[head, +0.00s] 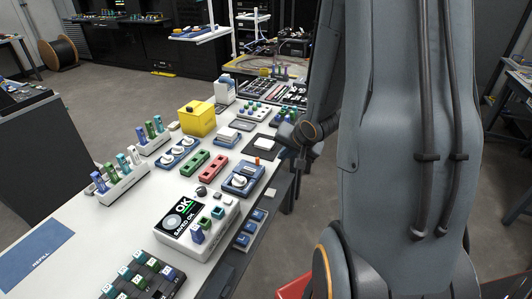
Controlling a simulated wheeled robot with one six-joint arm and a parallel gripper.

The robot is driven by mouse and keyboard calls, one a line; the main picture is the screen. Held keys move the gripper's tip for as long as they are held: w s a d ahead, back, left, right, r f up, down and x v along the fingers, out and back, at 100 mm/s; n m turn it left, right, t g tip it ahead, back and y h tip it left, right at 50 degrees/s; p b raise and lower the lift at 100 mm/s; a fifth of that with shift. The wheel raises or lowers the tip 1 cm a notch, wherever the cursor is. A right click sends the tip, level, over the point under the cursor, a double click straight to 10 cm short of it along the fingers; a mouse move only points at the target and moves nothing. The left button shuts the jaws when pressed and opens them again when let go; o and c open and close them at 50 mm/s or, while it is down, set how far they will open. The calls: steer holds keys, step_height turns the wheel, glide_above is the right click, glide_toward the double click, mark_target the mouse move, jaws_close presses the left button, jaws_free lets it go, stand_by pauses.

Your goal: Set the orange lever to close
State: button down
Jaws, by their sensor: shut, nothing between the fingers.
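A small orange lever (257,160) stands up at the far edge of a blue device (243,181) on the white bench, right of the middle. The device has a pale, round knob-like part on top. My gripper (287,137) is above the bench's right edge, to the right of and beyond the lever, apart from it. It is small and dark here and partly merges with my wrist; its fingers look shut and empty. My large grey arm covers the view to the right of it.
A white splicer box (205,246) with a green "OK" screen stands nearer on the bench (100,220). Red (213,168) and green (195,163) trays lie left of the lever. A yellow box (197,122) and racks of coloured holders (120,187) stand farther left.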

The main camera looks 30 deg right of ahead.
mark_target(257, 161)
steer(key=shift+w, duration=0.1)
stand_by(0.3)
steer(key=x, duration=0.3)
steer(key=a+p+x, duration=0.1)
steer(key=x, duration=0.3)
steer(key=w+r+x, duration=0.1)
steer(key=x, duration=0.3)
steer(key=shift+w+a, duration=0.15)
steer(key=shift+a, duration=0.25)
steer(key=shift+w+a+f+p, duration=0.1)
steer(key=shift+w+a+p, duration=0.25)
steer(key=shift+w+p, duration=0.15)
steer(key=shift+w, duration=0.1)
